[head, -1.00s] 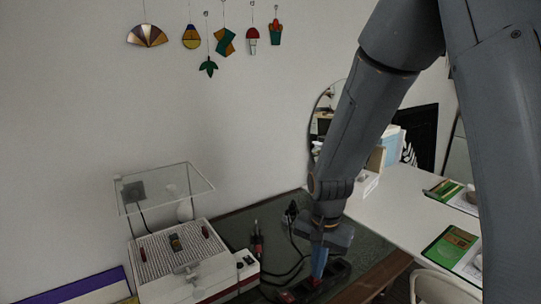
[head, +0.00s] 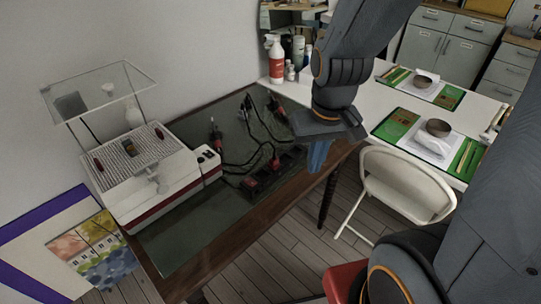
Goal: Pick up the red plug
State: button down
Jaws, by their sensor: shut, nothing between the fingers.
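A red plug (head: 275,161) shows at the black power strip (head: 292,158) on the dark green table mat, with a black cable leading from it. It seems to stand in the strip. My gripper (head: 317,157) is to the right of the red plug and apart from it in the picture. Its blue fingers point down near the table's right edge, shut and empty. Whether they are above the strip's right end or beyond it I cannot tell.
A glass-topped white and red machine (head: 165,185) stands left on the mat. Black cables and a red-tipped tool (head: 216,134) lie behind the strip. A folding chair (head: 405,185) stands right of the table. A white table (head: 370,112) with green mats and bowls is beyond.

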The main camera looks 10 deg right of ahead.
aim_at(274, 165)
jog(key=u, duration=0.05)
jog(key=k, duration=0.5)
jog(key=z, duration=0.9)
jog(key=i, duration=0.75)
jog(key=u, duration=0.85)
